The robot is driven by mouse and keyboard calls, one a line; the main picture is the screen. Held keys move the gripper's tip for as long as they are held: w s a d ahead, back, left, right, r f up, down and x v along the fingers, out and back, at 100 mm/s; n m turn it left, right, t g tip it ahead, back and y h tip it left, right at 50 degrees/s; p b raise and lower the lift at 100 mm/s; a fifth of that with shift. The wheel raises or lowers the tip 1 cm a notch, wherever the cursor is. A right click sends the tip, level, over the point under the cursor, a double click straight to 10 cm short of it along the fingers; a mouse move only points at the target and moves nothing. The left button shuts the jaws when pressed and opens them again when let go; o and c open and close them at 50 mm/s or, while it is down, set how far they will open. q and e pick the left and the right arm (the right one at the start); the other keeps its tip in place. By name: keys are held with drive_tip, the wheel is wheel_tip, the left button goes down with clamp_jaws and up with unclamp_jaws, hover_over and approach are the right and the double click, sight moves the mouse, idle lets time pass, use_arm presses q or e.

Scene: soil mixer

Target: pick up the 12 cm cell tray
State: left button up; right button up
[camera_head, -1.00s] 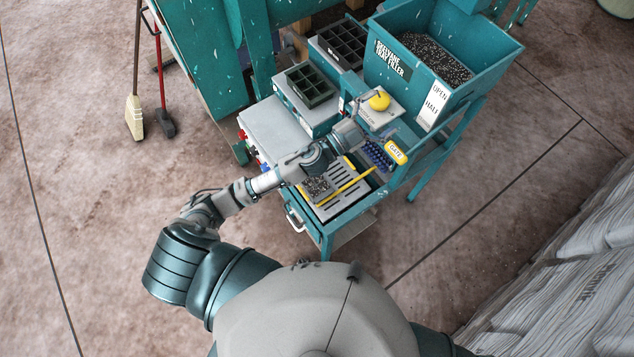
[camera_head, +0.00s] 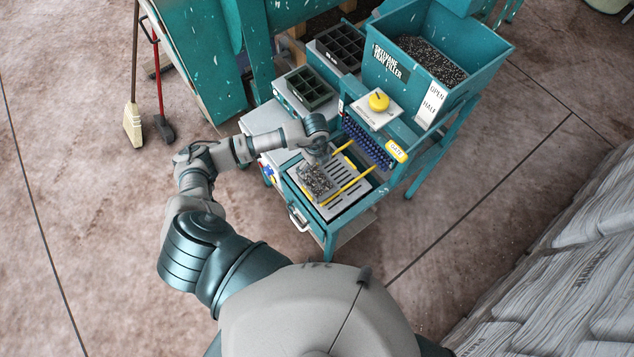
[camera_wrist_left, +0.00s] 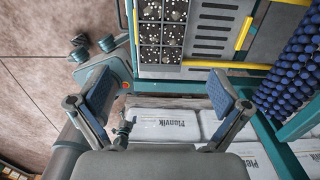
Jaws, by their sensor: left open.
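A small grey cell tray (camera_head: 316,180) filled with dark speckled mix lies on the slotted grate between two yellow rails. It also shows in the left wrist view, at the top, as a grid of filled cells (camera_wrist_left: 163,32). My left gripper (camera_head: 318,156) is just beyond the tray's back edge in the head view. In the left wrist view the gripper (camera_wrist_left: 160,94) is open and empty, its two blue-grey pads wide apart. The tray is ahead of the pads, not between them. No size mark on the tray is readable.
A dark green empty cell tray (camera_head: 310,88) and a black one (camera_head: 341,46) stand on the bench behind. The blue roller brush (camera_head: 367,143), yellow gate handle (camera_head: 397,151) and yellow knob (camera_head: 379,101) are right of the grate. The filler hopper (camera_head: 475,65) rises behind.

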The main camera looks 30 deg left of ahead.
sight(316, 180)
use_arm(q)
wheel_tip(316, 180, down, 10)
drive_tip(key=shift+r, duration=0.2)
wheel_tip(316, 180, down, 4)
drive_tip(key=shift+w+d+f, duration=0.1)
drive_tip(key=shift+w+f, duration=0.05)
drive_tip(key=shift+f, duration=0.05)
drive_tip(key=c, duration=1.1)
drive_tip(key=shift+r, duration=0.1)
